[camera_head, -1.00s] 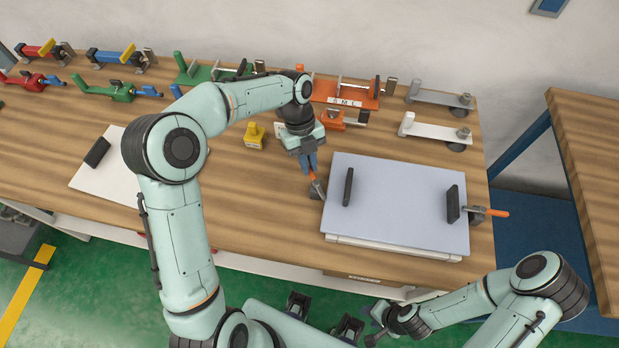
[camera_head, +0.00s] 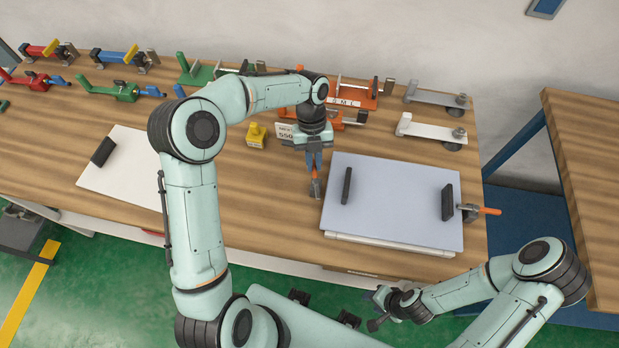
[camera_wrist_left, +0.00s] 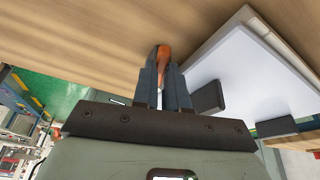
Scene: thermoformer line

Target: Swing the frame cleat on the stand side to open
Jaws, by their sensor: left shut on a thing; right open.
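The frame cleat with the orange handle (camera_head: 316,187) is at the left edge of the pale blue-grey sheet (camera_head: 405,220) on the flat unit. My left gripper (camera_head: 314,165) is shut on this handle, which also shows between the fingers in the left wrist view (camera_wrist_left: 162,62). The handle points back, away from me; its lower end and pivot are partly hidden. A second cleat with an orange handle (camera_head: 487,210) is at the right edge, its handle pointing outward to the right. My right gripper (camera_head: 372,311) is open and empty, low in front of the bench.
Black pads (camera_head: 347,186) and (camera_head: 447,203) stand on the sheet. A yellow block (camera_head: 256,135) and a small sign (camera_head: 285,132) are left of my left gripper. Several coloured clamps line the back of the bench. A white board (camera_head: 125,175) lies at left.

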